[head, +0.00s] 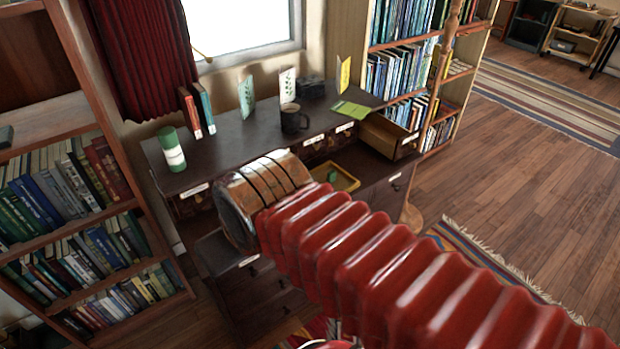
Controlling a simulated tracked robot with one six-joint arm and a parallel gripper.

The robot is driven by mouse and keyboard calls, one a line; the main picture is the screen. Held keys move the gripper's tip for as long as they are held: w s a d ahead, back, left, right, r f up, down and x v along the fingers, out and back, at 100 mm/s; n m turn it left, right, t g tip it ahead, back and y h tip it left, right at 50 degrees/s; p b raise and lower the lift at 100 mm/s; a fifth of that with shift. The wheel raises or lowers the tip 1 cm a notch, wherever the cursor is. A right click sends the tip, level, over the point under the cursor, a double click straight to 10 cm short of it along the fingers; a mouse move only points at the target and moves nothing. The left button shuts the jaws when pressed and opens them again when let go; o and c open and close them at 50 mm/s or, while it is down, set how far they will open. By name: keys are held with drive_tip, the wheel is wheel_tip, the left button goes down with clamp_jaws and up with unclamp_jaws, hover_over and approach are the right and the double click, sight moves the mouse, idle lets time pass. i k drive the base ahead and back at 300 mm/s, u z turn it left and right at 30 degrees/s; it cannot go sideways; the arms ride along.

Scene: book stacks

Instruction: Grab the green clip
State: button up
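A small green thing (332,177), which looks like the green clip, lies in a yellow tray (349,184). My gripper's fingers do not show. The arm hides part of the desk front and the area below the tray.
A dark mug (292,119), a green and white canister (171,150), two books (197,112), standing cards (246,97) and a green booklet (351,109) are on the desk. Another drawer (388,136) stands open at right. Bookshelves flank the desk. Wooden floor (520,190) is clear at right.

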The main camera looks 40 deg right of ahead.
sight(331, 174)
drive_tip(key=u, duration=1.65)
drive_tip(key=k, duration=1.4)
drive_tip(key=z, duration=1.35)
